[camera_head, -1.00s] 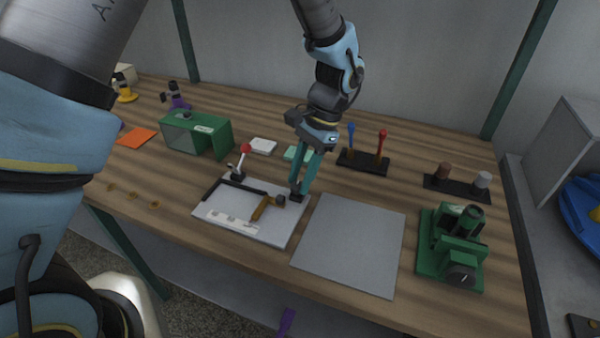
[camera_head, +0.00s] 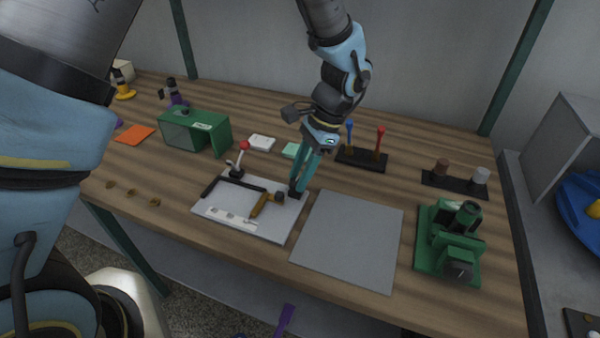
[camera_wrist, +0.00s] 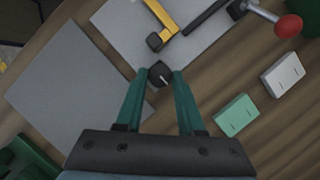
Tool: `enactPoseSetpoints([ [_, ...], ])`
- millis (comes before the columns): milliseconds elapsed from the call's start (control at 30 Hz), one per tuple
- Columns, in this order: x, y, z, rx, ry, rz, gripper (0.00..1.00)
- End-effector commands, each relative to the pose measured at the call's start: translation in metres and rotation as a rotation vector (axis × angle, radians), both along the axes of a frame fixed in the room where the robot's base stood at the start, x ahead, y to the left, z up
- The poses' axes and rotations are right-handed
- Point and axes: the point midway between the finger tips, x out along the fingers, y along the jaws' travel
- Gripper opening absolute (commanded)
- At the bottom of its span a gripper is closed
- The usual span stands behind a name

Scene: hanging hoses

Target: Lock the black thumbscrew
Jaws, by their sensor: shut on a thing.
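The black thumbscrew (camera_wrist: 159,75) is a small dark knob with a pale line on its top. It sits at the right edge of the light grey plate (camera_head: 225,216) in the head view. My gripper (camera_wrist: 160,77) points down at it, with one teal finger on each side, shut on the knob. In the head view my gripper (camera_head: 297,189) stands over that plate edge, and its fingers partly hide the knob. A yellow lever (camera_head: 259,205) with a dark end block and a black bar (camera_head: 241,187) are on the same plate, left of my gripper.
White (camera_wrist: 283,75) and mint (camera_wrist: 236,115) blocks lie nearby. A bare grey plate (camera_head: 348,240) lies to the right, then a green fixture (camera_head: 449,245). A rack with blue and red handles (camera_head: 362,159) stands behind.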

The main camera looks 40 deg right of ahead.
Motion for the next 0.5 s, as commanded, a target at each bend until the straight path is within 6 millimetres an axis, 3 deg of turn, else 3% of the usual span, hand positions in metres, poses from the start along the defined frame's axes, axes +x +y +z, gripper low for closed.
enactPoseSetpoints([
  [33, 0.0003, -0.0012, 0.0006, -0.003, -0.001, -0.002, 0.0],
  [67, 0.0003, -0.0012, 0.0006, -0.003, -0.001, -0.002, 0.41],
  [133, 0.0002, -0.0011, 0.0006, -0.003, -0.001, -0.002, 0.49],
  [500, -0.0002, -0.0036, 0.0057, -0.003, -0.001, 0.0, 0.5],
])
